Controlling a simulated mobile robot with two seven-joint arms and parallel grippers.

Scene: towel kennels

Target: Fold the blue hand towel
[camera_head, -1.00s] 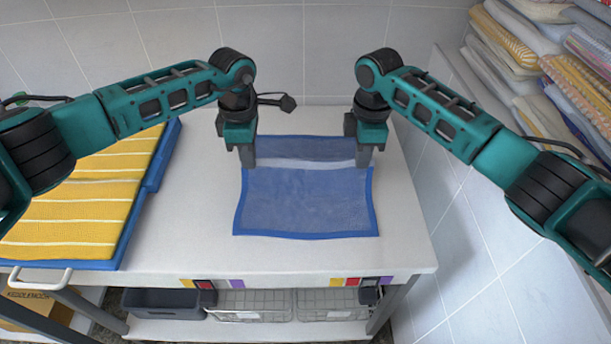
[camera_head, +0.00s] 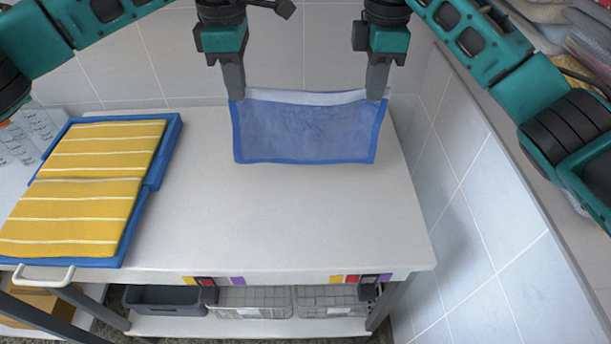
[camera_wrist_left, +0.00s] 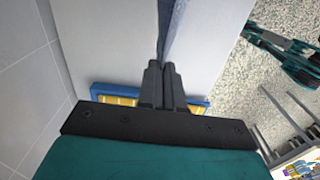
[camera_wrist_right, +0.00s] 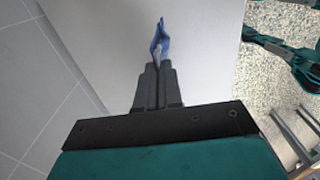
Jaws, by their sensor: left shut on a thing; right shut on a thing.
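The blue hand towel (camera_head: 305,130) hangs from both grippers over the back of the white table (camera_head: 290,215). Its darker blue border shows along the sides and lower edge, and a pale band runs along its top. My left gripper (camera_head: 238,97) is shut on its top left corner. My right gripper (camera_head: 376,97) is shut on its top right corner. In the left wrist view the towel (camera_wrist_left: 172,32) shows edge-on between the fingers. In the right wrist view the towel (camera_wrist_right: 160,42) shows as a narrow blue loop. I cannot tell whether its lower edge touches the table.
A blue tray (camera_head: 155,180) with yellow striped towels (camera_head: 85,175) lies on the table's left. A tiled wall closes the back and right. Stacked cloths (camera_head: 540,20) sit on a ledge at upper right. The table's middle and front are clear.

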